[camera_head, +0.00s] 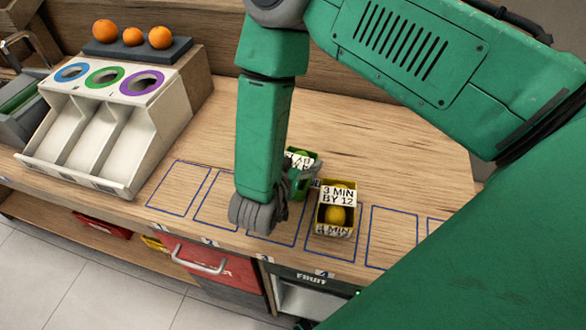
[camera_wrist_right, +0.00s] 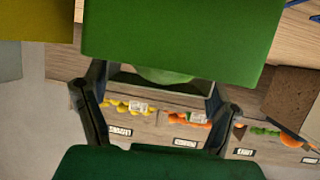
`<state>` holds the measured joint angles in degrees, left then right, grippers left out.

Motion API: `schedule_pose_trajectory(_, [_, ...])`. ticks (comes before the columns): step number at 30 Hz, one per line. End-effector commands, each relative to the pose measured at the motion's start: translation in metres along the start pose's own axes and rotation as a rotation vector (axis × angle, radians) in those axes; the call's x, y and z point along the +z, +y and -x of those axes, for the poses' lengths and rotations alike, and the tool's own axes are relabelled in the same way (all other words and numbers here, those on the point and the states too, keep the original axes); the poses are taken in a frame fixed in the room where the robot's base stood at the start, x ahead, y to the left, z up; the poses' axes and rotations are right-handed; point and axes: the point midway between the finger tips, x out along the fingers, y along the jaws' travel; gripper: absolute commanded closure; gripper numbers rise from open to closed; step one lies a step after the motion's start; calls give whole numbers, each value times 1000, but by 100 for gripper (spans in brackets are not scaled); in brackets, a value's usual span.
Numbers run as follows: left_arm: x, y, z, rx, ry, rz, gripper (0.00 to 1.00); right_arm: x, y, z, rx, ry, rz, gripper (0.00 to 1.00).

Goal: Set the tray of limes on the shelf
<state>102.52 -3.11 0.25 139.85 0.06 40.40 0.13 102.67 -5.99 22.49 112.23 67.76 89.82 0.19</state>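The green tray of limes (camera_head: 302,182) is partly hidden behind my right gripper (camera_head: 270,215) in the head view. A lime and a white label show at its top. The tray looks tilted and out of line with the yellow tray beside it. In the right wrist view the green tray (camera_wrist_right: 180,30) fills the top, with a lime (camera_wrist_right: 160,75) partly visible below its green face. My right gripper (camera_wrist_right: 158,85) has one finger at each side of the tray and looks shut on it; its fingertips are hidden. My left gripper is not in view.
A yellow tray of lemons (camera_head: 337,225) stands right of the lime tray on the wooden counter (camera_head: 380,150). Empty blue outlines (camera_head: 393,235) mark the counter. A white chute unit (camera_head: 100,120) stands left. The lower shelf holds lemons (camera_wrist_right: 125,105) and oranges (camera_wrist_right: 190,118).

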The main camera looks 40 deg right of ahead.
Motion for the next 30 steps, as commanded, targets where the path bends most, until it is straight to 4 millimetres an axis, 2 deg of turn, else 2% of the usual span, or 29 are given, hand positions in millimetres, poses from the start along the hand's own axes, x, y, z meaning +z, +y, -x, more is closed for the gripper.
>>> schedule_pose_trajectory(3, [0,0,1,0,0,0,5,0,1,-8,1,0,1,21])
schedule_pose_trajectory(9, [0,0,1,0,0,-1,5,1,0,-7,1,1,3,21])
schedule_pose_trajectory(10, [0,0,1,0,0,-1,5,1,0,-7,1,1,3,23])
schedule_pose_trajectory(13, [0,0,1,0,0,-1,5,1,0,-7,1,0,4,59])
schedule_pose_trajectory(14, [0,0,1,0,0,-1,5,1,0,-7,1,0,4,62])
schedule_pose_trajectory(20, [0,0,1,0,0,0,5,1,0,-7,1,0,3,63])
schedule_pose_trajectory(21, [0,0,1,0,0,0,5,1,0,-7,1,1,3,69])
schedule_pose_trajectory(30, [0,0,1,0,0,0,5,-5,-1,-6,1,2,0,69])
